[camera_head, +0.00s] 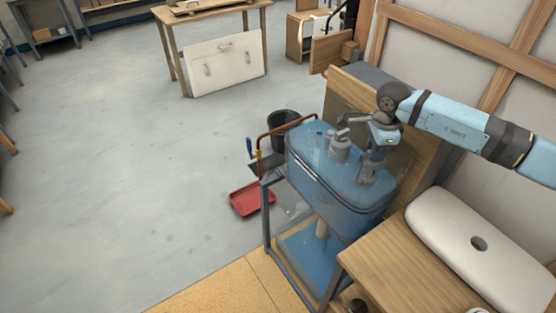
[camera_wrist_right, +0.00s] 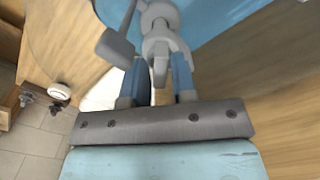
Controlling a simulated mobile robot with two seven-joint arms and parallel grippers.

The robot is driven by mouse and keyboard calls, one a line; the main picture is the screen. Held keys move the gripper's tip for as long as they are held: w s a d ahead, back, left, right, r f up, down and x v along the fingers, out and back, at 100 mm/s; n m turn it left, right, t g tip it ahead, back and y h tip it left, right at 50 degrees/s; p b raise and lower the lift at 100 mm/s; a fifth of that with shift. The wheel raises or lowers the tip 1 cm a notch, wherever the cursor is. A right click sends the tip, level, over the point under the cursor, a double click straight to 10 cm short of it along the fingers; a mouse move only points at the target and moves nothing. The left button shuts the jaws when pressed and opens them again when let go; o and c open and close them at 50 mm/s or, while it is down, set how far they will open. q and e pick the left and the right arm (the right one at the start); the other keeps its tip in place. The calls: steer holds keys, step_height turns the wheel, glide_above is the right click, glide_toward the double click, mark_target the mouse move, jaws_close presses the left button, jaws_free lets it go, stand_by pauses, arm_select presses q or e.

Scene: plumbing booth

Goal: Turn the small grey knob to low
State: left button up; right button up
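Grey fittings (camera_head: 339,146) stand on top of a blue tank (camera_head: 335,185) in the head view. In the right wrist view a rounded grey piece (camera_wrist_right: 160,18) with a narrow grey tab shows just ahead of my fingers, with a grey lever (camera_wrist_right: 115,47) to its left. I cannot tell which grey part is the small knob, and no low mark is readable. My right gripper (camera_wrist_right: 157,82) has its two blue fingers apart, with the grey tab reaching toward the gap; contact is unclear. In the head view my right gripper (camera_head: 370,165) hangs over the tank's right part. My left gripper is not visible.
A metal frame (camera_head: 267,218) carries the tank. A copper pipe (camera_head: 283,124) bends at its left, above a red tray (camera_head: 251,198) and near a black bucket (camera_head: 283,120). The floor at left is clear.

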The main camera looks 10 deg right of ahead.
steer(key=n+p, duration=0.2)
steer(key=n, duration=0.4)
steer(key=shift+r+n, duration=0.15)
steer(key=shift+n, duration=0.25)
steer(key=n+p, duration=0.3)
steer(key=n, duration=0.2)
steer(key=n+p, duration=0.1)
steer(key=n, duration=0.1)
steer(key=shift+r+n, duration=0.1)
steer(key=shift+n, duration=0.3)
steer(key=n+p, duration=0.6)
steer(key=n, duration=0.1)
steer(key=shift+w+r+n+b, duration=0.1)
steer(key=shift+r+n+b, duration=0.3)
step_height(320, 180, up, 12)
steer(key=b, duration=0.2)
steer(key=s+a+m+y, duration=0.3)
steer(key=a+m+y, duration=0.2)
steer(key=a, duration=0.4)
steer(key=s+a+f+m+y+p, duration=0.1)
steer(key=s+a+m+y, duration=0.3)
steer(key=a, duration=0.6)
steer(key=s+a+m+y, duration=0.4)
steer(key=a+m+y, duration=0.4)
steer(key=a+m, duration=0.1)
steer(key=shift+s+a+f+t+p, duration=0.2)
steer(key=shift+s+t+p, duration=0.1)
steer(key=shift+p, duration=0.1)
